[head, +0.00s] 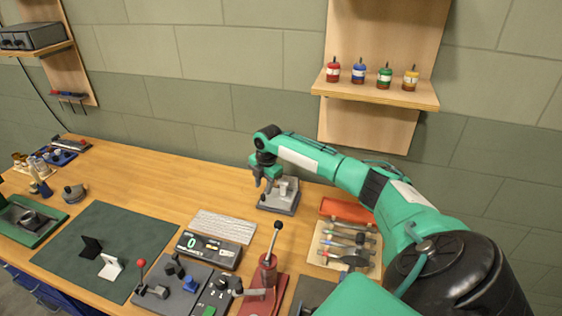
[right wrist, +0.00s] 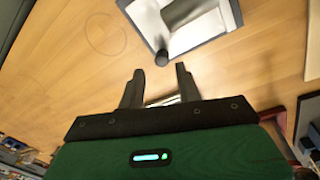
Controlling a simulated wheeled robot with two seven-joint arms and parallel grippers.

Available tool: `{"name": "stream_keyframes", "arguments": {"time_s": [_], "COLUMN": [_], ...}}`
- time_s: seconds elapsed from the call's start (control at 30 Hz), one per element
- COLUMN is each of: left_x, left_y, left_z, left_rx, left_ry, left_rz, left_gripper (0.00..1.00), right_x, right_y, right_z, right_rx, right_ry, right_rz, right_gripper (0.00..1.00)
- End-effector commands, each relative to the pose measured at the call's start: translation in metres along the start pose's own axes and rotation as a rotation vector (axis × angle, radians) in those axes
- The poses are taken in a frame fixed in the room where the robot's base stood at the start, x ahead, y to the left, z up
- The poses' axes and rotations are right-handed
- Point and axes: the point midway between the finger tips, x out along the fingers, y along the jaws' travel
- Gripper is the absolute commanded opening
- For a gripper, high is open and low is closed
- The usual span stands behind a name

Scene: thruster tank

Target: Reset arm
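My right arm reaches in from the right in the head view. Its gripper (head: 264,180) is above the wooden workbench (head: 205,185), beside a grey plate-like fixture (head: 291,208) with a pale upright part. In the right wrist view the two dark fingers of the gripper (right wrist: 158,84) are apart, with nothing held between them. The fixture (right wrist: 205,42) shows just beyond the fingertips there, with a small dark round end at its near edge. My left gripper is not in view.
A white keyboard (head: 223,226), a box with a green digit (head: 209,250), a red-based lever press (head: 268,272) and a tool tray (head: 325,262) are in front. A shelf (head: 375,91) with small coloured bottles hangs behind. Bare bench lies left of the gripper.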

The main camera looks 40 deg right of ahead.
Motion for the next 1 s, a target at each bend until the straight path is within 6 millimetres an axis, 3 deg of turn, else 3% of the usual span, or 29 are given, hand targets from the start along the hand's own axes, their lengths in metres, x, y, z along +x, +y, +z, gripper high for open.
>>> {"name": "stream_keyframes", "arguments": {"time_s": [0.23,0.83,1.0], "left_x": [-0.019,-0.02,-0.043], "left_y": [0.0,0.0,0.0], "left_z": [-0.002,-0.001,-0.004], "left_rx": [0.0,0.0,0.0], "left_ry": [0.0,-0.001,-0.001], "left_rz": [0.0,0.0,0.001], "left_gripper": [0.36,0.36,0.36], "right_x": [-0.021,-0.022,-0.046], "right_y": [0.002,0.003,0.006], "right_z": [-0.001,-0.001,-0.002], "right_rx": [0.0,0.0,0.0], "right_ry": [0.0,0.0,0.0], "right_rz": [0.0,0.001,0.002], "right_gripper": [0.35,0.35,0.35]}}
